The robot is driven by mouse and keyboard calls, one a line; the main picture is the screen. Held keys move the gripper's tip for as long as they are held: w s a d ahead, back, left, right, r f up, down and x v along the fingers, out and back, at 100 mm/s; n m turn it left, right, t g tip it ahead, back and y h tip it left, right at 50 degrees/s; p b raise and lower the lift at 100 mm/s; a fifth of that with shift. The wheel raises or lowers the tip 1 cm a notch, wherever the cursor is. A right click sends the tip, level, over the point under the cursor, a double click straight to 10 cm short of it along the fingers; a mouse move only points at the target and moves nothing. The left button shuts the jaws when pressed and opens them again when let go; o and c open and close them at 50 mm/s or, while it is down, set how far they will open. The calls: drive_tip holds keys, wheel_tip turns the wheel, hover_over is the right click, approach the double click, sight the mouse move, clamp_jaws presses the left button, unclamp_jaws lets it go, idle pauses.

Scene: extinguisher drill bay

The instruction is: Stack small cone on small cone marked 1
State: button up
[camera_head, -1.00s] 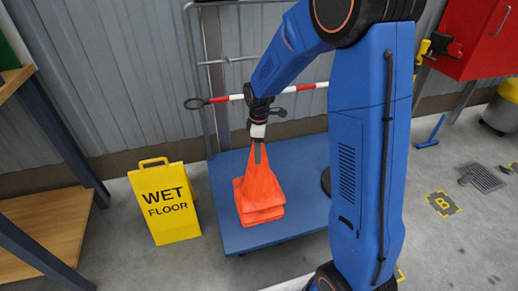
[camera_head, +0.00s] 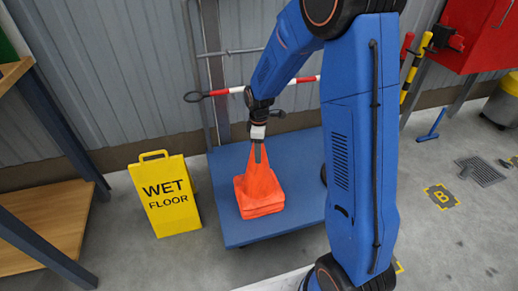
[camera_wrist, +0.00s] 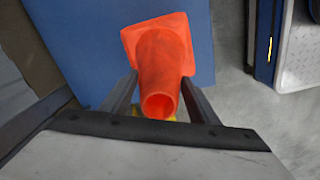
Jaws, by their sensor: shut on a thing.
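My gripper (camera_head: 258,150) is shut on the top of an orange small cone (camera_head: 260,182), which is upright. In the wrist view the gripper (camera_wrist: 160,90) has a finger on each side of the cone (camera_wrist: 163,55). A second orange base edge, the lower small cone (camera_head: 262,212), shows directly under the held cone on the blue platform. The held cone sits over it, with their bases close together and slightly offset. The lower cone is almost wholly covered, and no number 1 mark is visible.
The blue platform cart (camera_head: 240,236) has a grey upright frame behind the cones. A red-and-white bar (camera_head: 305,79) crosses behind my arm. A yellow wet floor sign (camera_head: 165,196) stands to the left, beside a wooden shelf (camera_head: 48,215). Open floor lies at right.

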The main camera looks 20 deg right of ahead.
drive_tip(key=shift+f, duration=1)
drive_tip(key=o, duration=1.6)
drive_tip(key=shift+o, duration=0.2)
drive_tip(key=shift+r, duration=0.1)
wheel_tip(320, 180, up, 17)
drive_tip(key=s+d+r+m+t, duration=0.1)
drive_tip(key=s+d+r+m, duration=0.15)
drive_tip(key=s+r, duration=0.4)
drive_tip(key=s+d+r+m+t, duration=0.1)
drive_tip(key=s+d+r+m, duration=0.2)
drive_tip(key=s, duration=0.7)
drive_tip(key=s+d+m+t, duration=0.1)
drive_tip(key=s+m, duration=0.7)
drive_tip(key=s, duration=0.9)
drive_tip(key=shift+f+t, duration=0.15)
drive_tip(key=shift+t, duration=0.75)
drive_tip(key=shift+d, duration=0.1)
